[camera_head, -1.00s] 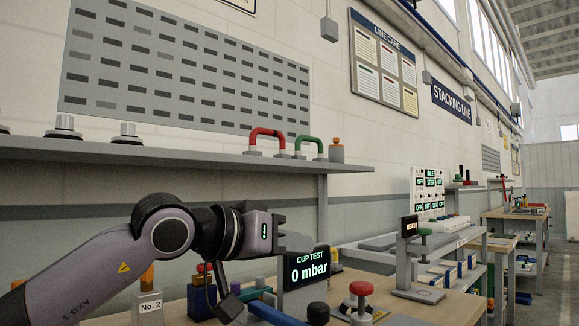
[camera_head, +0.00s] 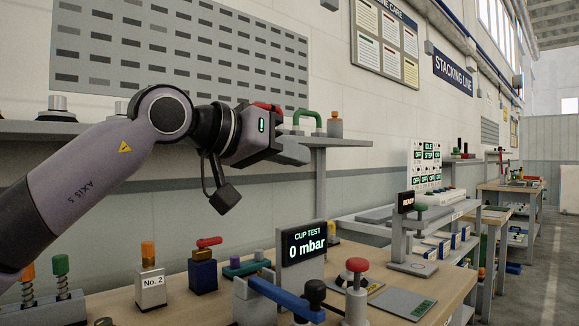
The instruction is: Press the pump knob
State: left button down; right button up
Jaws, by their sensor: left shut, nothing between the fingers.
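A red mushroom-shaped knob (camera_head: 357,265) tops a light grey post at the front of the bench. Beside it on the left is a black ball knob (camera_head: 315,291) by a blue lever bar (camera_head: 285,298). I cannot tell for certain which of the two is the pump knob. Behind them the CUP TEST display (camera_head: 303,242) reads 0 mbar. My left gripper (camera_head: 298,150) is shut and empty, raised at shelf height well above the display and knobs, touching neither. It hides part of the red handle on the shelf. My right gripper is out of view.
A shelf (camera_head: 75,128) runs along the wall behind my left arm. On the bench stand a No. 2 block (camera_head: 150,287), a blue block with a red lever (camera_head: 203,270) and spring posts (camera_head: 61,275). A READY stand (camera_head: 407,230) is farther right.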

aim_at(357, 265)
jog(key=k, duration=1)
